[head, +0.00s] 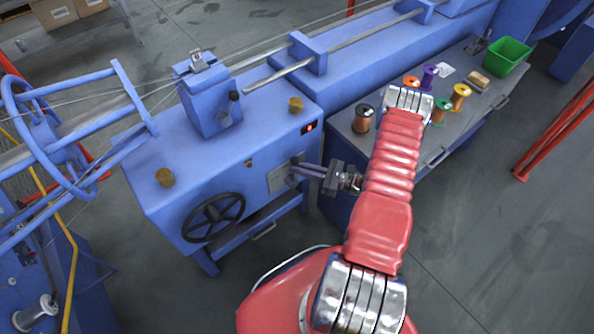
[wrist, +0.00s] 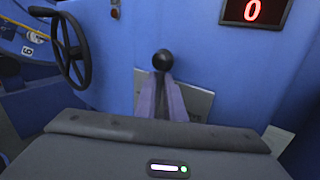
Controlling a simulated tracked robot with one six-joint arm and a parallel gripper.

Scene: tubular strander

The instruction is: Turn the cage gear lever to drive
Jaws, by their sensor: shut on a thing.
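The cage gear lever shows in the wrist view as a black ball knob (wrist: 162,60) in front of a grey plate (wrist: 200,103) on the blue machine housing. My gripper (wrist: 162,95) is shut on the lever, with its two fingers on either side just below the knob. The fingers and my gripper body hide the lever's lower part and much of the plate. In the head view my gripper (head: 298,168) reaches left to the plate (head: 276,180) on the housing's front. Any gear marks on the plate cannot be read.
A black handwheel (head: 213,217) sits left of the plate. A red display (wrist: 254,11) reading 0 is at upper right in the wrist view. A bench (head: 440,135) with several spools and a green bin (head: 507,56) stands at right. Open floor lies at lower right.

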